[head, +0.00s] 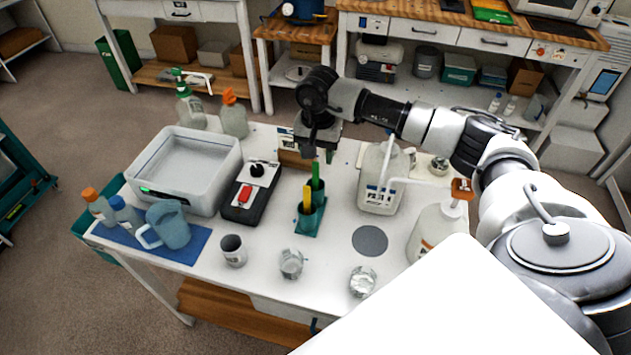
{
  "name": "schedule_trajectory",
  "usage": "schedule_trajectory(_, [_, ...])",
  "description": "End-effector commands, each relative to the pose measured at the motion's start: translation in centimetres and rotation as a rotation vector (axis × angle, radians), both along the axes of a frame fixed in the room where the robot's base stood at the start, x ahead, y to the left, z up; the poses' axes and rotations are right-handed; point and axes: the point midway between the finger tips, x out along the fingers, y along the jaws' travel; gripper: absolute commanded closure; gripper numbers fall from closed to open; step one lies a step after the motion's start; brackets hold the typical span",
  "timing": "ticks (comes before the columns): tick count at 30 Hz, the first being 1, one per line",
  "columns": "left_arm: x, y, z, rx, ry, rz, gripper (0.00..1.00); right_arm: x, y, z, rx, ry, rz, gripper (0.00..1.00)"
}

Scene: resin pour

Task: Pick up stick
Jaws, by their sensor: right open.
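Two sticks stand upright in a teal holder (308,224) near the middle of the white table. One is a yellow stick (307,199) and the other a green stick (316,177), a little behind and to the right. My right gripper (309,150) reaches in from the right and points down above and slightly behind the sticks. It is open, with nothing seen between its fingers. The fingertips are small and dark, and whether they touch the green stick cannot be told. My left gripper is out of view.
A black device with a red switch (244,193) and a white basin (193,197) stand left of the holder. White jugs (378,190) stand to the right. A grey disc (370,240) lies flat.

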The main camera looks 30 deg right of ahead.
Motion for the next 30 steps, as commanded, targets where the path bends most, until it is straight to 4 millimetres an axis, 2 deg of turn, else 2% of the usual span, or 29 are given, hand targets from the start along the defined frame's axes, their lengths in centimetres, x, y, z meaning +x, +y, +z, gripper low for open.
schedule_trajectory(2, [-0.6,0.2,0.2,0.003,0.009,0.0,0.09,0.0,0.0,-0.5,-0.001,0.001,-0.001,0.52])
schedule_trajectory(5, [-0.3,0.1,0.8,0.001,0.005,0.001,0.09,-0.1,0.2,-1.2,0.0,0.003,-0.001,0.52])
schedule_trajectory(9, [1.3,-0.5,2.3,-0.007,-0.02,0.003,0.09,-0.3,0.7,-3.2,0.002,0.006,0.0,0.52])
schedule_trajectory(13, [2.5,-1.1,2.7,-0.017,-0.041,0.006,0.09,-0.1,0.7,-5.0,0.002,0.002,-0.002,0.52])
schedule_trajectory(22, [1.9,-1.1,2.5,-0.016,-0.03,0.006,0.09,-0.1,0.7,-5.8,0.001,-0.001,-0.001,0.52])
schedule_trajectory(30, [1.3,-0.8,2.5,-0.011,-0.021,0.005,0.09,-0.1,0.7,-5.7,0.001,-0.002,-0.001,0.92])
